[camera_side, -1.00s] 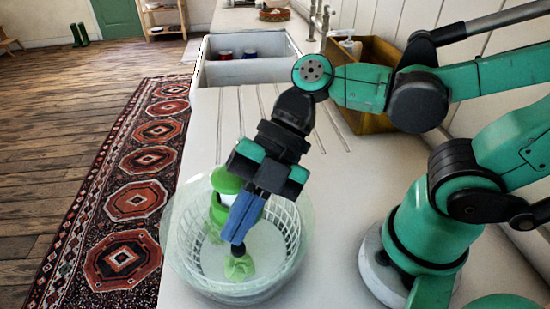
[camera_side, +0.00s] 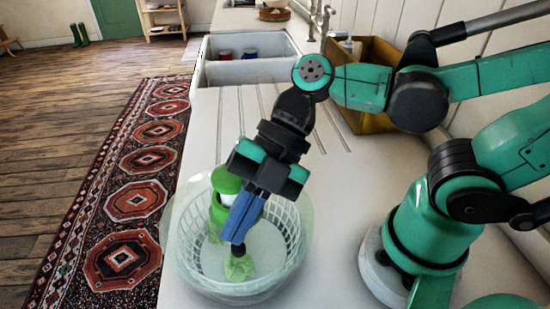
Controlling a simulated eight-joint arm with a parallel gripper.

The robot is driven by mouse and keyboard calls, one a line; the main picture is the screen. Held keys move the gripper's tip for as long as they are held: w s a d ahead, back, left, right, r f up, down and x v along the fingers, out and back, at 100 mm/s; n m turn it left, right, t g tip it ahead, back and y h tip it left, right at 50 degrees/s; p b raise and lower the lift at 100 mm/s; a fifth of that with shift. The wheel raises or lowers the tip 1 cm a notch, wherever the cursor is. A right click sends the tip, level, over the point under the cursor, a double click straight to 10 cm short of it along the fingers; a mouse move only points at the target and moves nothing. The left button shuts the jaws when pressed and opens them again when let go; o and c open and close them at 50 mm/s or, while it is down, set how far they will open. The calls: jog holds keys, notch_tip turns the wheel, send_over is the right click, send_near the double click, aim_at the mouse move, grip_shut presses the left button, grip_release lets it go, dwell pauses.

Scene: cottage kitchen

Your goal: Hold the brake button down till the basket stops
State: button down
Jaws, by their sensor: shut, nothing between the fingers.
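A clear salad-spinner bowl (camera_side: 178,262) stands on the white counter. Inside it is a white slatted basket (camera_side: 291,228) with green leafy pieces (camera_side: 238,268) in it. A green and white pump handle (camera_side: 226,181) stands upright at the back left of the spinner, partly behind my gripper. My gripper (camera_side: 237,239) points down over the middle of the spinner, its blue fingers shut with nothing between them. A small dark piece shows just under the fingertips, apparently the brake button (camera_side: 238,250). I cannot tell whether it is pressed down.
A white sink (camera_side: 245,72) with red and blue items in it and a tap (camera_side: 325,22) lie behind. A wooden crate (camera_side: 370,115) stands by the wall at the back right. Bare grooved counter (camera_side: 225,125) lies between sink and spinner. The counter's left edge drops towards a patterned rug.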

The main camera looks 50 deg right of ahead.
aim_at(243, 246)
jog(key=shift+f, duration=0.15)
jog(key=shift+f, duration=0.65)
dwell(0.5)
dwell(1.9)
jog(key=shift+r, duration=0.8)
jog(key=shift+r, duration=2.55)
